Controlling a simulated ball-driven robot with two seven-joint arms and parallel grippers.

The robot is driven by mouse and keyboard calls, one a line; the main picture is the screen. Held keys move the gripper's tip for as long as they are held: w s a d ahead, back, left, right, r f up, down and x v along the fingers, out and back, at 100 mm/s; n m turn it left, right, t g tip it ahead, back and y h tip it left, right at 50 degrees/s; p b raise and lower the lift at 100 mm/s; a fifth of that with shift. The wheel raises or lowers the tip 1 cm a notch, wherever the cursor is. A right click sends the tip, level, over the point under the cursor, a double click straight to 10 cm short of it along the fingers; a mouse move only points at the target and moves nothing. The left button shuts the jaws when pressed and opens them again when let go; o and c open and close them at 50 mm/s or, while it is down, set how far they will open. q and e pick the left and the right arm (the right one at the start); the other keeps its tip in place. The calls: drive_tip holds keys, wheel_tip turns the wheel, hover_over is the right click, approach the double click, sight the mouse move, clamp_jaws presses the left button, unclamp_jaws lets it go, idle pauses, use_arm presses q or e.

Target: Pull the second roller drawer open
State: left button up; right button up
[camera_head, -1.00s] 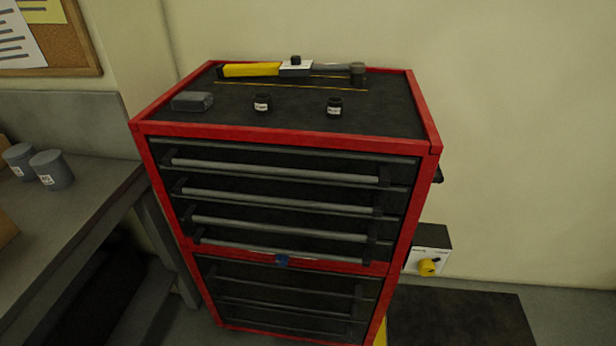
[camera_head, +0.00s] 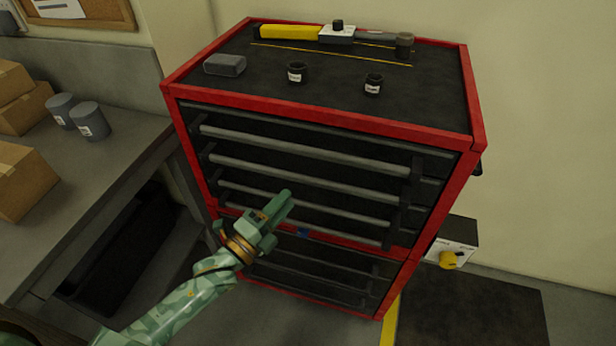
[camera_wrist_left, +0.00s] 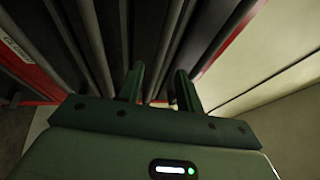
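The red roller cabinet (camera_head: 322,120) stands ahead with dark drawers, all looking closed. The second drawer's grey bar handle (camera_head: 300,177) runs across the front, below the top handle (camera_head: 300,150). My left gripper (camera_head: 287,196) is in front of the cabinet, lower than the second handle, and overlaps the lower handles in the head view. In the left wrist view its two fingers (camera_wrist_left: 159,78) are apart, with nothing visible gripped between them. Several bars and drawer fronts run beyond them; I cannot tell which is the second. My right gripper is not in view.
On the cabinet top lie a yellow-handled tool (camera_head: 290,32), a grey block (camera_head: 225,65) and two small black jars (camera_head: 296,72). A workbench (camera_head: 100,165) with boxes and grey cups is at the left. A switch box (camera_head: 455,243) is low on the right.

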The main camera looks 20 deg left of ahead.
sight(307, 177)
use_arm(q)
drive_tip(key=x, duration=0.8)
drive_tip(key=shift+w+d, duration=0.1)
drive_tip(key=shift+w, duration=0.15)
clamp_jaws()
